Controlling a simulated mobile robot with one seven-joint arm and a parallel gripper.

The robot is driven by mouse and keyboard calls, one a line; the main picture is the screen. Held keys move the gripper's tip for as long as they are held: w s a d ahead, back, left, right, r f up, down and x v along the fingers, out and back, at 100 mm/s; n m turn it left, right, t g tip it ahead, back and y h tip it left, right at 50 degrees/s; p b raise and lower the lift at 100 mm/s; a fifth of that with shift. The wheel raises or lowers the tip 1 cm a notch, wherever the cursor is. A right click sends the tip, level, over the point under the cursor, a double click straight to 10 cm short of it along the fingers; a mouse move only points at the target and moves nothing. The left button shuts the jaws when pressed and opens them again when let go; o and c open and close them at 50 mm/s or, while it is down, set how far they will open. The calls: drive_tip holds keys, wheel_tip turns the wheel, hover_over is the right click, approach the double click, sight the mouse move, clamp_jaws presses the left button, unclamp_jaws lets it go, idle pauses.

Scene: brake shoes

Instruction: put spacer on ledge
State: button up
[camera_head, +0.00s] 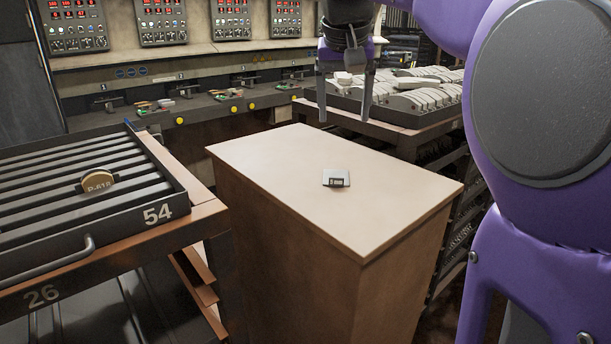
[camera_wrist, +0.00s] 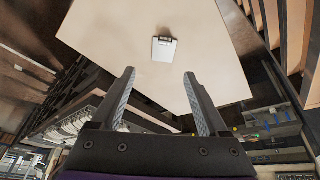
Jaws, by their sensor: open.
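The spacer (camera_head: 336,179) is a small flat grey piece with a dark marked edge. It lies on the pale top of a wooden cabinet (camera_head: 270,150). In the wrist view the spacer (camera_wrist: 163,50) shows beyond the fingertips, near the middle. My gripper (camera_head: 345,112) is open and empty, pointing down above the far part of the cabinet. Its fingers also show in the wrist view (camera_wrist: 159,75), apart from the spacer. A long dark ledge (camera_head: 208,106) runs along the back wall under the control panels; I cannot tell if it is the task's ledge.
A dark slatted rack (camera_head: 75,210) marked 54 stands at left, holding a round tan piece (camera_head: 98,181). A rack of pale curved brake shoes (camera_head: 415,95) stands behind the cabinet at right. Small items and yellow knobs line the back ledge. The cabinet top around the spacer is clear.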

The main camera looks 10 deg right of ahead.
drive_tip(key=b, duration=0.3)
hover_over(336, 188)
drive_tip(key=s, duration=0.1)
wheel_tip(336, 188, down, 11)
drive_tip(key=shift+s+a+f, duration=0.1)
drive_tip(key=shift+s, duration=0.05)
drive_tip(key=x, duration=0.3)
drive_tip(key=b+x, duration=0.1)
drive_tip(key=x, duration=0.1)
drive_tip(key=shift+s+a+f, duration=0.15)
drive_tip(key=shift+s, duration=0.1)
clamp_jaws()
